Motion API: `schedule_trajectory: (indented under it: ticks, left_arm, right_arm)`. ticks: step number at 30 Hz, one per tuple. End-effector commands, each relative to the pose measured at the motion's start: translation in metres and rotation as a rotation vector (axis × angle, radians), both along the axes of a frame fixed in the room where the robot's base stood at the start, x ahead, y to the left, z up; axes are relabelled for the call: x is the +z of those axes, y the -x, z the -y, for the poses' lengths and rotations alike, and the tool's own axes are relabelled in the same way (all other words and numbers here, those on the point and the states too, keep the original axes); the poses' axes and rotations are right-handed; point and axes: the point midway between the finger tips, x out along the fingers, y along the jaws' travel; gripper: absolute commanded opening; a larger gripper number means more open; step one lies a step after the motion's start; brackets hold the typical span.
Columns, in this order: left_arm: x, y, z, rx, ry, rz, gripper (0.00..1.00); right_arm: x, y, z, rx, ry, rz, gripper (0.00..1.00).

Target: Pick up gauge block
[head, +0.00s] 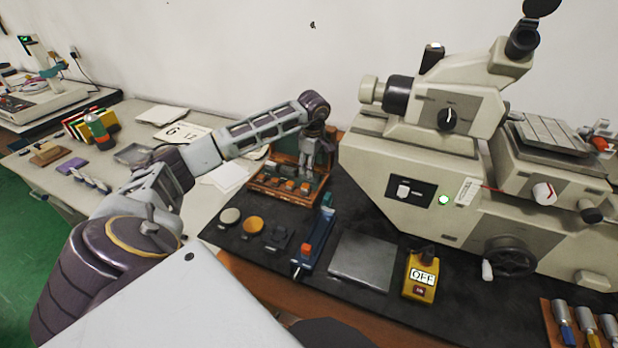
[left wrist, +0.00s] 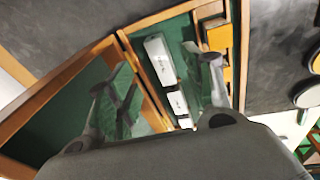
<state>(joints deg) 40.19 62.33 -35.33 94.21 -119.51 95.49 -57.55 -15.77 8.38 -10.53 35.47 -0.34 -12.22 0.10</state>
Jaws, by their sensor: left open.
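An open wooden case (head: 283,196) with green lining stands on the dark mat in the head view. Small gauge blocks sit in it, some of them orange-topped. In the left wrist view, a pale metal gauge block (left wrist: 160,58) lies in the case's slotted part, with other pale blocks below it and orange pieces (left wrist: 218,37) to its right. My left gripper (head: 316,170) points down over the case. In the left wrist view its two fingers (left wrist: 165,85) are spread, with the pale blocks between and beyond them and nothing held. Contact with the case cannot be told. My right gripper is out of view.
A large beige measuring machine (head: 440,190) stands right of the case. A blue tool (head: 318,235), round discs (head: 253,224), a grey plate (head: 362,262) and a yellow OFF box (head: 420,278) lie in front. Papers (head: 225,176) lie on the left table.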

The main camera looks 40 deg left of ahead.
Motion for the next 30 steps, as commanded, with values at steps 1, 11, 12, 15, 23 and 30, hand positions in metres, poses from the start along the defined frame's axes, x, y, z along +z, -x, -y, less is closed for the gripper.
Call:
schedule_trajectory:
  ticks: [1,11,12,15,23,30]
  left_arm:
    - [0.0,0.0,0.0,0.0,0.0,0.0,0.51]
    - [-0.002,0.0,-0.001,0.0,-0.001,-0.001,0.51]
    - [-0.004,0.0,-0.001,0.0,-0.001,-0.001,0.51]
    - [-0.01,0.001,-0.003,0.001,-0.001,-0.003,0.51]
    - [-0.036,-0.001,-0.01,0.001,0.001,-0.002,0.51]
    - [-0.05,-0.003,-0.012,0.0,0.0,-0.001,0.51]
  right_arm:
    - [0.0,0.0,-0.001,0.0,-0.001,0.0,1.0]
    - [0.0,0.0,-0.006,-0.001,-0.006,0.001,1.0]
    - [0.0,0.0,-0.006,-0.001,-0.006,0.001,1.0]
    - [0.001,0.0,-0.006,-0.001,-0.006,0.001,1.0]
    - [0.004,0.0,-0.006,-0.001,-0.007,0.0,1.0]
    - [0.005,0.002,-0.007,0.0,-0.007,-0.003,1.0]
